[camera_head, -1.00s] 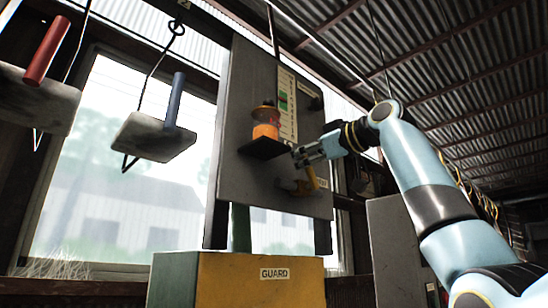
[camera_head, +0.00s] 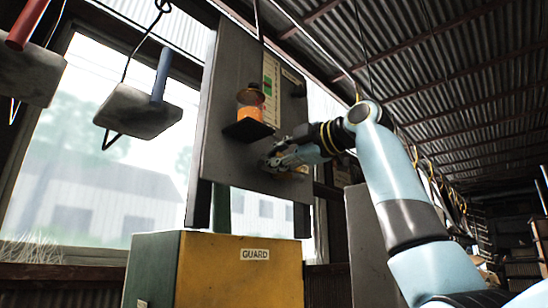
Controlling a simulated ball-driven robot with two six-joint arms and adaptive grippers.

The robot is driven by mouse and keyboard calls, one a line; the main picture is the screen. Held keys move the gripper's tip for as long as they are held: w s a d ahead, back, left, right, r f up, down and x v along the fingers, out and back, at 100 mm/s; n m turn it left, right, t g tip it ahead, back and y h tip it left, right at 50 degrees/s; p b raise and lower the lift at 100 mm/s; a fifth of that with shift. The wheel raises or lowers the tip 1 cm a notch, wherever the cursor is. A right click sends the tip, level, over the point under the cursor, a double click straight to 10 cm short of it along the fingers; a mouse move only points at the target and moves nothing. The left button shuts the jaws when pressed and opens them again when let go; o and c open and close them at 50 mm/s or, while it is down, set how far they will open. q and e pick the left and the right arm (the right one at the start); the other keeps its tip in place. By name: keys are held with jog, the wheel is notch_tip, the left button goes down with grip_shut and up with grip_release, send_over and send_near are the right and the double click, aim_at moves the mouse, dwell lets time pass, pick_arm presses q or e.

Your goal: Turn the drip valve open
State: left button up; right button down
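An oiler jar (camera_head: 250,103) with amber liquid stands on a dark shelf (camera_head: 247,131) on a grey upright panel (camera_head: 222,165). The drip valve's yellow handle (camera_head: 297,171) is below and right of the shelf, mostly hidden behind my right gripper. My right gripper (camera_head: 268,163) reaches in from the right, just under the shelf, with its fingers pointing left at the valve. I cannot tell whether the fingers touch the handle or how far apart they are. My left gripper is not in view.
A green-and-white gauge strip (camera_head: 270,88) is beside the jar. A yellow guard box (camera_head: 235,275) stands below the panel. Hanging carriers with a blue rod (camera_head: 161,75) and a red rod (camera_head: 27,22) are at the left. A grey cabinet (camera_head: 368,235) is right of the guard box.

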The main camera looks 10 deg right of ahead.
jog(key=shift+f+n+b, duration=0.35)
jog(key=shift+f+n, duration=0.45)
jog(key=shift+n, duration=0.3)
jog(key=shift+f, duration=0.15)
jog(key=c, duration=1.9)
grip_release()
jog(key=o, duration=0.4)
jog(key=shift+s+d+r, duration=0.2)
jog(key=shift+s+d, duration=0.1)
jog(key=shift+s, duration=0.15)
jog(key=shift+o, duration=1.3)
jog(key=shift+w+a, duration=0.1)
jog(key=shift+r, duration=0.1)
jog(key=v, duration=1.2)
